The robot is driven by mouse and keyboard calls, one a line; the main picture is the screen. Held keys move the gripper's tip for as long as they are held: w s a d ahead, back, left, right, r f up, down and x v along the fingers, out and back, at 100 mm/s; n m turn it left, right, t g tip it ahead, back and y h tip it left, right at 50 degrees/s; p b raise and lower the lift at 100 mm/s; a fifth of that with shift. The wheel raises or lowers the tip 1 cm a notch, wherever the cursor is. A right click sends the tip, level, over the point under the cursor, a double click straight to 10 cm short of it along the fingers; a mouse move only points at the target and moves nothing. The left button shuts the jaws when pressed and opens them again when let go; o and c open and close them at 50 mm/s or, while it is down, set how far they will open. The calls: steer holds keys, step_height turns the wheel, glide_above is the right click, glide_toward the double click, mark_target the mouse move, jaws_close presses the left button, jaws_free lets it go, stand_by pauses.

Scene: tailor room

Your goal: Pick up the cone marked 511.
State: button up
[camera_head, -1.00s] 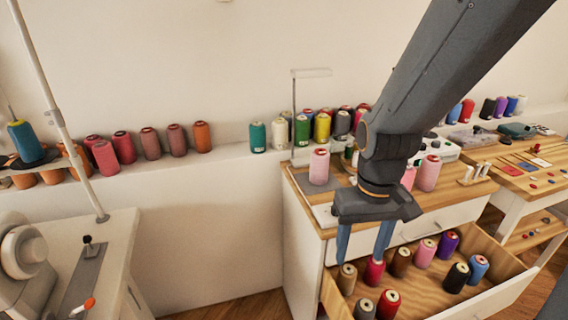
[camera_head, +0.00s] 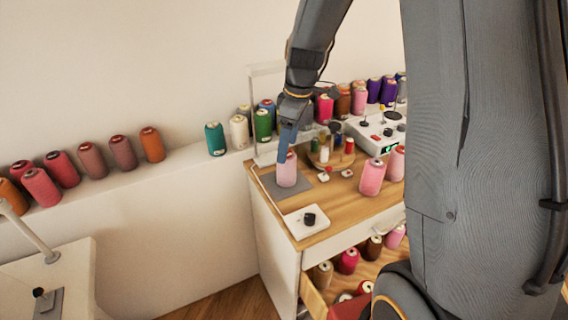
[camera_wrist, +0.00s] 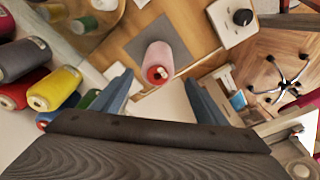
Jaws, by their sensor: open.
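A pale pink cone (camera_head: 286,171) stands upright on a grey square mat (camera_head: 270,186) on the wooden top of the cabinet. In the wrist view the same cone (camera_wrist: 159,62) shows its reddish top, just beyond and between my fingertips. I cannot read the number 511 on any cone. My gripper (camera_head: 287,140) is open, right at the top of this cone in the head view. In the wrist view my gripper (camera_wrist: 158,90) has a blue finger on each side, with nothing held. Whether a finger touches the cone cannot be told.
Two pink cones (camera_head: 372,177) stand to the right on the cabinet top. A white box with a black knob (camera_head: 309,219) is in front. Several cones line the wall ledge (camera_head: 185,165). The drawer (camera_head: 313,298) below is open with cones inside.

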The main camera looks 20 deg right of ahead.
mark_target(286, 167)
steer(key=shift+w+a+f+p, duration=0.15)
steer(key=shift+f+p, duration=0.25)
steer(key=shift+f, duration=0.95)
steer(key=shift+w+a+f+p, duration=0.15)
steer(key=shift+f+p, duration=0.25)
steer(key=shift+f, duration=0.9)
steer(key=shift+w+a+f+p, duration=0.15)
steer(key=shift+f+p, duration=0.25)
steer(key=shift+f, duration=0.95)
steer(key=shift+d+r, duration=0.1)
steer(key=c, duration=1.4)
